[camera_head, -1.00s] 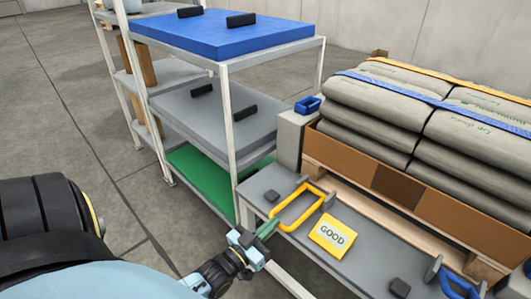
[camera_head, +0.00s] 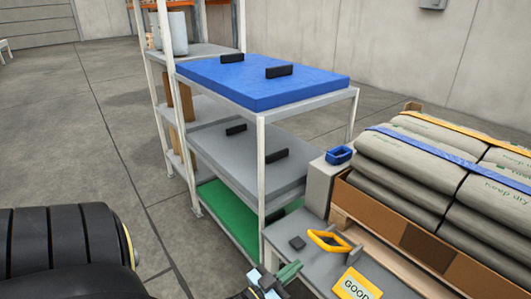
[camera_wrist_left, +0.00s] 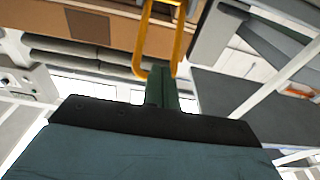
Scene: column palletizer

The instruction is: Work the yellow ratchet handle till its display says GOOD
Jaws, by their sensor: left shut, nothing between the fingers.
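The yellow ratchet handle (camera_head: 329,241) is a loop on the grey bench top at the lower right in the head view. In the left wrist view its loop (camera_wrist_left: 140,50) stands just beyond my fingertips. The yellow display (camera_head: 357,284) beside it reads GOOD, its lower right part cut off by the picture's edge. My left gripper (camera_head: 289,271) is at the bottom of the head view, left of and nearer than the handle. Its green fingers (camera_wrist_left: 162,90) are together with nothing between them. In the wrist view they overlap the loop's lower end; contact is unclear. My right gripper is out of view.
A shelf rack (camera_head: 262,165) with blue, grey and green boards stands close left of the bench. A pallet of strapped grey sacks (camera_head: 425,165) stands behind the bench at the right. A blue handle (camera_head: 338,155) sits on a grey block. Open floor (camera_head: 80,140) lies left.

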